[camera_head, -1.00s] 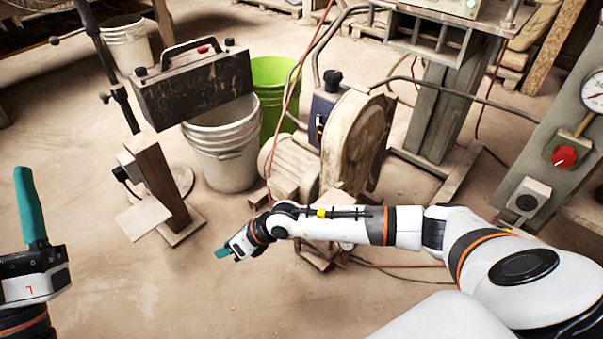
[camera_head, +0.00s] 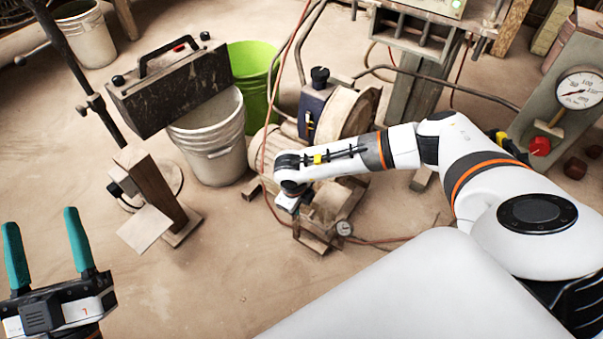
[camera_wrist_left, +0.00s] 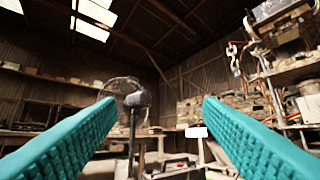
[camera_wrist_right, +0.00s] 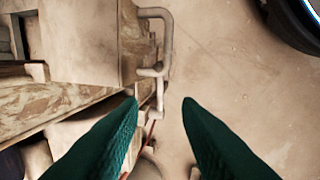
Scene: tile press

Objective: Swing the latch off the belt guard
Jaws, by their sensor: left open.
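The rounded, dusty beige belt guard (camera_head: 348,112) stands beside the motor in the head view, partly hidden by my right arm. I cannot make out the latch there. In the right wrist view, a bent pale rod (camera_wrist_right: 167,38) runs along a dusty block (camera_wrist_right: 90,45); I cannot tell whether it is the latch. My right gripper (camera_wrist_right: 160,99) is open, its fingers apart with nothing clearly held, the rod beyond the tips. In the head view its fingers are hidden below the wrist. My left gripper (camera_head: 45,245) is open and empty at the lower left, fingers pointing up.
A wooden post (camera_head: 150,185) stands at left. A gauge panel (camera_head: 545,85) is at right. Open floor lies in front.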

